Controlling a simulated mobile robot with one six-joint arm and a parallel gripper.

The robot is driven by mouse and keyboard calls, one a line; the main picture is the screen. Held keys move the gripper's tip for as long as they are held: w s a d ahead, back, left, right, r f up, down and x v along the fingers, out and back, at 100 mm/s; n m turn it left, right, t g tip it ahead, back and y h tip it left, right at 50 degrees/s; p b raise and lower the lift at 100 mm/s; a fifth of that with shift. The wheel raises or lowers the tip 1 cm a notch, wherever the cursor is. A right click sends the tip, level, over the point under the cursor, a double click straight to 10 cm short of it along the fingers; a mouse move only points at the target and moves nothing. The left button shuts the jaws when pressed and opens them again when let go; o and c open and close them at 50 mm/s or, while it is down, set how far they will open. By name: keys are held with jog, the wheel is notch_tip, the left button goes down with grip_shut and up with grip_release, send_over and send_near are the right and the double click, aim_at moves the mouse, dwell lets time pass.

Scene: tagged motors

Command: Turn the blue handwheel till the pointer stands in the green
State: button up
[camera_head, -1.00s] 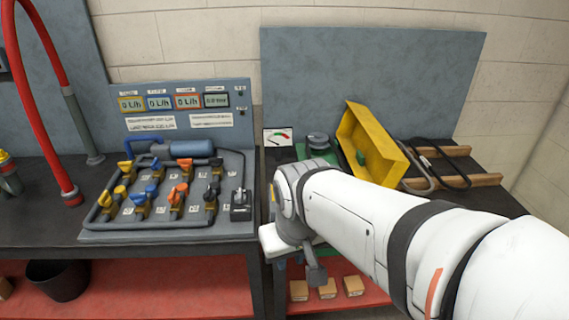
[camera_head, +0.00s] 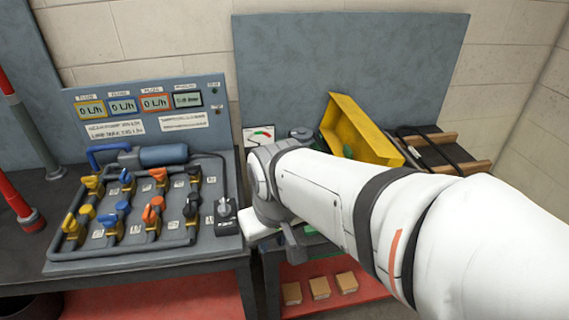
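My white arm reaches in from the right, and its grey wrist covers the middle of the bench. My gripper (camera_head: 280,238) is at the far end of the arm; its fingers do not show clearly. A small white gauge (camera_head: 259,137) with a red and green arc stands just behind the wrist. Its pointer is too small to read. A grey round part (camera_head: 302,133) shows to the right of the gauge, partly behind the arm. I cannot make out a blue handwheel; the area below the gauge is hidden by my arm.
On the left, a grey valve panel (camera_head: 75,259) carries yellow, blue, orange and black handles and several displays. A yellow tilted bin (camera_head: 360,130) stands behind my arm. Wooden bars (camera_head: 440,140) lie at the right. Small boxes (camera_head: 319,288) sit on the red lower shelf.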

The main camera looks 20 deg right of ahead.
jog(key=w+d+f+n+g+h+p, duration=0.1)
jog(key=d+f+n+h, duration=0.3)
jog(key=d, duration=0.4)
jog(key=w+d+f+n+g+h+p, duration=0.2)
jog(key=w+d+f+n+h, duration=0.1)
jog(key=d+f+n, duration=0.3)
jog(key=w+d+f+n+g+h+p, duration=0.1)
jog(key=w+d+f+n+g+h, duration=0.1)
jog(key=d+f+n+h, duration=0.3)
jog(key=shift+w+d+f+g+h, duration=0.1)
jog(key=shift+w+d+f+h, duration=0.05)
jog(key=shift+d, duration=0.65)
jog(key=shift+w+d+f+g+h, duration=0.1)
jog(key=shift+d+f, duration=0.1)
jog(key=shift+d, duration=0.6)
jog(key=shift+w+d+f+g+h, duration=0.1)
jog(key=shift+w+d+f+h, duration=0.05)
jog(key=shift+d, duration=0.65)
jog(key=shift+c, duration=0.4)
grip_shut()
jog(key=shift+d, duration=0.15)
jog(key=shift+p, duration=0.3)
